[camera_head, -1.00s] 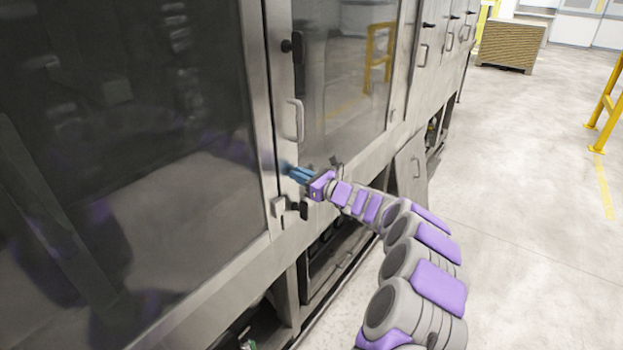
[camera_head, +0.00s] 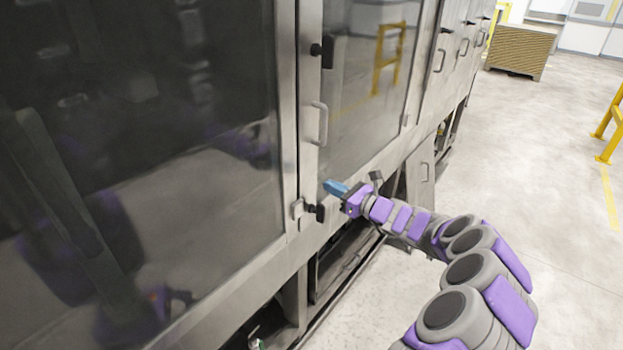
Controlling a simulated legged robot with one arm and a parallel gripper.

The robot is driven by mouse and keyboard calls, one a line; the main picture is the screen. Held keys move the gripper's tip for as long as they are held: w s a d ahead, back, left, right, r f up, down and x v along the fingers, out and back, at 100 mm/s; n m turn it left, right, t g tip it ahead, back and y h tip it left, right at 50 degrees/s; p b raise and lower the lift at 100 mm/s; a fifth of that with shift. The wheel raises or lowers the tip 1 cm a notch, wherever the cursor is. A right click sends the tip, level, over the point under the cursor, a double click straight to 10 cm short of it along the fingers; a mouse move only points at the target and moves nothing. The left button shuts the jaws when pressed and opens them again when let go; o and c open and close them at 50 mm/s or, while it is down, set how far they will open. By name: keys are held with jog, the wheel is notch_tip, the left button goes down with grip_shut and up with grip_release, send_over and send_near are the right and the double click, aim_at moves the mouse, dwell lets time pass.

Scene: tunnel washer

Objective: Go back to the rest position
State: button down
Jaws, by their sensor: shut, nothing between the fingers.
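My gripper (camera_head: 334,187) has blue fingers at the end of my purple and grey arm. It is shut and empty. It points left toward the steel door frame of the washer (camera_head: 308,150), just right of and above a black latch (camera_head: 317,211) at the lower edge. Whether the fingertips touch the frame cannot be told from this view. A door handle (camera_head: 318,124) is above the gripper on the frame.
A large dark glass door (camera_head: 140,130) fills the left side. An open lower panel (camera_head: 420,172) leans out behind my arm. A brown crate (camera_head: 518,50) and a yellow rail (camera_head: 610,125) stand farther off. The floor (camera_head: 540,150) on the right is clear.

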jog(key=s+d, duration=0.3)
jog(key=d, duration=0.6)
jog(key=s+a+r+n+g+y, duration=0.1)
jog(key=s+a+r+n+g, duration=0.4)
jog(key=s+a, duration=0.3)
jog(key=s+a+r+n+g+y, duration=0.1)
jog(key=s+a+r+n+g, duration=0.2)
jog(key=s+a+r+n, duration=0.35)
jog(key=s+a+f+n+g+h, duration=0.1)
jog(key=s+f+n+g+h, duration=0.3)
jog(key=s, duration=0.6)
jog(key=s+a+r+n+g+h, duration=0.15)
jog(key=s+n, duration=0.35)
jog(key=s, duration=0.6)
jog(key=s+d+f+n+h, duration=0.2)
jog(key=s+d+h, duration=0.3)
jog(key=s+d, duration=0.3)
jog(key=s+d+f+n+h, duration=0.3)
jog(key=s+d+f+h, duration=0.2)
jog(key=s+d, duration=0.4)
jog(key=d+p, duration=0.1)
jog(key=d, duration=0.3)
jog(key=shift+s+f+t+h, duration=0.15)
jog(key=shift+f+t+h, duration=0.05)
jog(key=shift+t+h, duration=0.15)
